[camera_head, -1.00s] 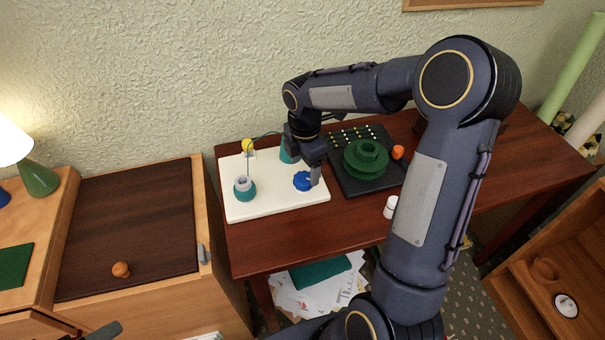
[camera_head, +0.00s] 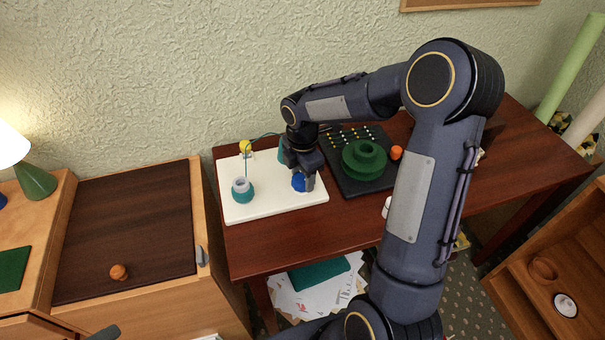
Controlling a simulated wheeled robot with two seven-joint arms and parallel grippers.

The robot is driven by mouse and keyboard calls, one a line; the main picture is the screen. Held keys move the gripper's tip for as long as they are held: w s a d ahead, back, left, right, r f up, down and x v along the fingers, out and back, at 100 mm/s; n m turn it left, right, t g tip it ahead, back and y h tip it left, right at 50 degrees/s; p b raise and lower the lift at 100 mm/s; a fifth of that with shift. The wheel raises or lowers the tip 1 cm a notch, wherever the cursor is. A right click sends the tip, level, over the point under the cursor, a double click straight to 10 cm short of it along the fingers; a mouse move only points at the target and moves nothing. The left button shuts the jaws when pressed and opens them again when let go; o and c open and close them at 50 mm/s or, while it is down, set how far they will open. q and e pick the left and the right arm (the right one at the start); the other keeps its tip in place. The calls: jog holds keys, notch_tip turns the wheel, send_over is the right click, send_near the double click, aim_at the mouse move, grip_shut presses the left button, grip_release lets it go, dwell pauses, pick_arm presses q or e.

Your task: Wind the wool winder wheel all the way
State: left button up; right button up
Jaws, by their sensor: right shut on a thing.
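The wool winder stands on a cream board (camera_head: 266,209) on the dark red table. Its blue wheel (camera_head: 298,183) is at the right of the board, partly hidden by my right gripper. A teal and grey spool (camera_head: 243,190) stands at the left of the board. A yellow ball (camera_head: 245,147) sits behind it, near a thin upright rod. A teal part (camera_head: 283,152) shows behind my gripper. My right gripper (camera_head: 307,183) points down and is shut at the blue wheel. My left gripper (camera_head: 106,333) only shows a dark tip at the bottom edge; its jaws cannot be made out.
A black board (camera_head: 352,187) with a green stepped piece (camera_head: 364,160) and coloured pegs lies close right of the winder. An orange ball (camera_head: 396,153) is beside it. A wooden cabinet with a dark top (camera_head: 125,230) stands left. The front strip of table is clear.

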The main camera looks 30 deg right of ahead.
jog(key=shift+m, duration=0.3)
jog(key=m, duration=1.3)
jog(key=shift+m+b, duration=0.3)
jog(key=m, duration=0.4)
jog(key=shift+a+m, duration=0.1)
jog(key=shift+m, duration=2.1)
